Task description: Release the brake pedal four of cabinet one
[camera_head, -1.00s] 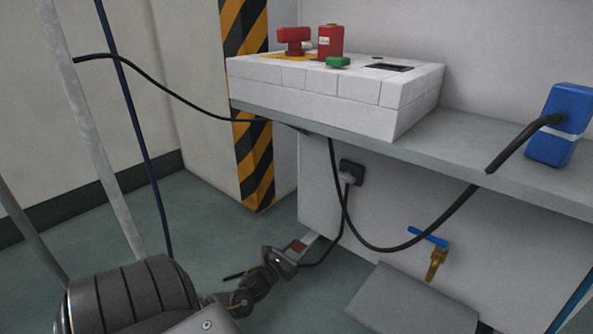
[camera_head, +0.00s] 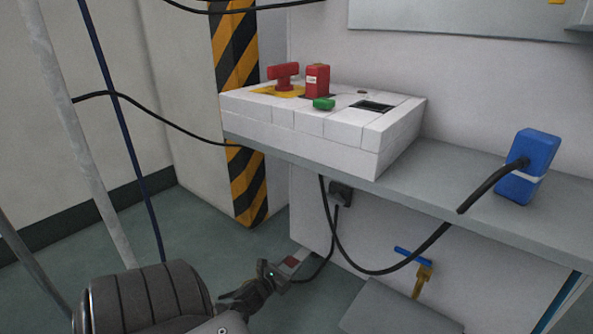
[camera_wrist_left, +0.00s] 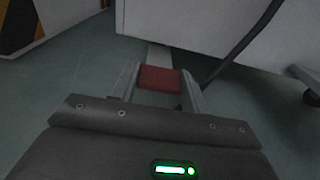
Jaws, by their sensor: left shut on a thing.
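A pedal with a red pad (camera_head: 291,262) on a light grey bar sticks out low from the white cabinet (camera_head: 345,240), just above the green floor. My left gripper (camera_head: 283,270) is at this pedal. In the left wrist view, the red pad (camera_wrist_left: 159,78) lies between the two fingers of my left gripper (camera_wrist_left: 163,84), which is shut on it. The grey bar (camera_wrist_left: 160,54) runs from the pad toward the cabinet. My right gripper is in neither view.
A grey shelf (camera_head: 440,185) above the pedal carries a white box (camera_head: 330,140) with red and green controls and a blue block (camera_head: 530,165). A black cable (camera_head: 385,270) hangs below it, near a blue-handled valve (camera_head: 414,257). A striped column (camera_head: 247,190) stands left.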

